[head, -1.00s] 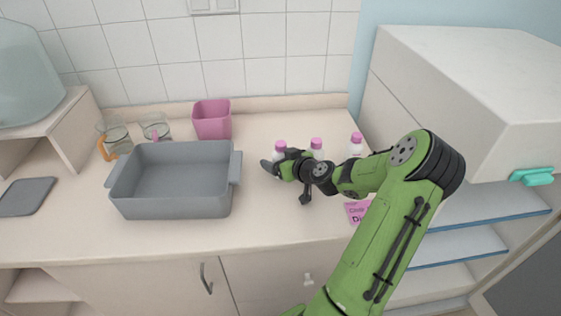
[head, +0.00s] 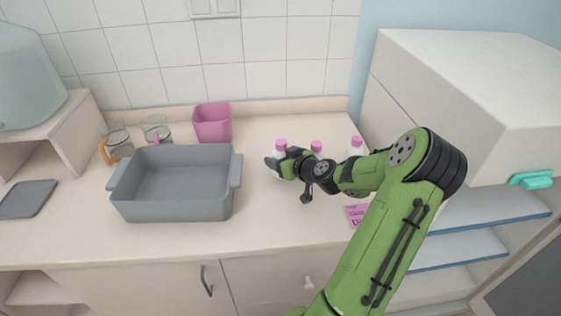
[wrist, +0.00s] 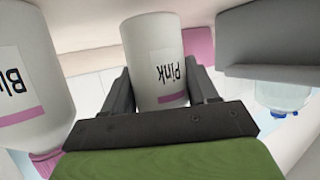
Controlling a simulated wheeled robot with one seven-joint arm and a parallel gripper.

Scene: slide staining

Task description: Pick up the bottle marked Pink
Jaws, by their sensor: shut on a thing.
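The bottle marked Pink (wrist: 155,55) is white with a pink band and stands between my fingers in the wrist view, where its label reads upside down. My gripper (wrist: 160,95) is shut on it. In the head view my gripper (head: 277,166) is at the leftmost of the pink-capped bottles, and this bottle's pink cap (head: 280,144) shows above the fingers. A second bottle, its label starting "Bl" (wrist: 30,75), is close beside on the left in the wrist view. My gripper hides most of the held bottle in the head view.
Two more pink-capped bottles stand to the right, the middle one (head: 316,147) and the right one (head: 355,147). A grey basin (head: 178,208) is to the left, with a pink container (head: 212,125) behind it. A pink card (head: 356,215) lies near my arm. The counter front is clear.

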